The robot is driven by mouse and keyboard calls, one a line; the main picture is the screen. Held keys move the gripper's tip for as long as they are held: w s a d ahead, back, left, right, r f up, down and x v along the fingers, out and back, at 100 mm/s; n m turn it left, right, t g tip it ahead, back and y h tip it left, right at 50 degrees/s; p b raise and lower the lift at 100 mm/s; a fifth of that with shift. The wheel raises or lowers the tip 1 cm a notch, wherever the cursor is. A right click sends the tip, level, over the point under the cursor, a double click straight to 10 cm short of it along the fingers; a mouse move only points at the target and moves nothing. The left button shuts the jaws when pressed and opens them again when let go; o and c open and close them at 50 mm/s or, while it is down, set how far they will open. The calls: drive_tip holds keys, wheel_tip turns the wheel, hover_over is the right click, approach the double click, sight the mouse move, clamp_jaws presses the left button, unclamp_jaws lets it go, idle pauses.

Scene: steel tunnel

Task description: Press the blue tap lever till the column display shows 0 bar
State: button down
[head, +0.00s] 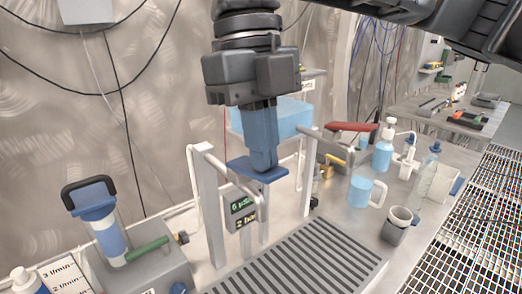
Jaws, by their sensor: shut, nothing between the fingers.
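The blue tap lever (244,165) is a flat plate on a pale frame above the slatted drain grate. My gripper (263,168) points straight down over it, its bluish fingers shut and empty. The fingertips meet the lever's plate in the picture; I cannot tell for sure whether they press on it. The column display (243,211) is a small dark box with green text below the lever. Its lower line seems to read 2 bar; its upper line starts with what looks like a 6.
The drain grate (300,262) lies in front. A black-handled pump device (100,220) stands at left. At right are a blue mug (361,191), a grey cup (396,226) and bottles (383,150). A red lever (350,127) and clear blue tank (285,117) stand behind.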

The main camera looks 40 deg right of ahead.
drive_tip(key=shift+s+f+t+b, duration=0.25)
drive_tip(key=shift+f+t+b, duration=0.3)
drive_tip(key=shift+b, duration=0.85)
drive_tip(key=shift+s+f+t+b, duration=0.2)
drive_tip(key=shift+f+t+b, duration=0.35)
drive_tip(key=shift+b, duration=0.85)
drive_tip(key=shift+r+t+b, duration=0.15)
drive_tip(key=shift+t+b, duration=0.15)
drive_tip(key=shift+r+p, duration=0.25)
drive_tip(key=shift+p, duration=0.05)
drive_tip(key=shift+r, duration=0.8)
drive_tip(key=shift+p, duration=0.3)
drive_tip(key=shift+r, duration=0.35)
wheel_tip(320, 180, up, 13)
drive_tip(key=w+p, duration=0.1)
drive_tip(key=w, duration=0.1)
drive_tip(key=shift+w, duration=0.35)
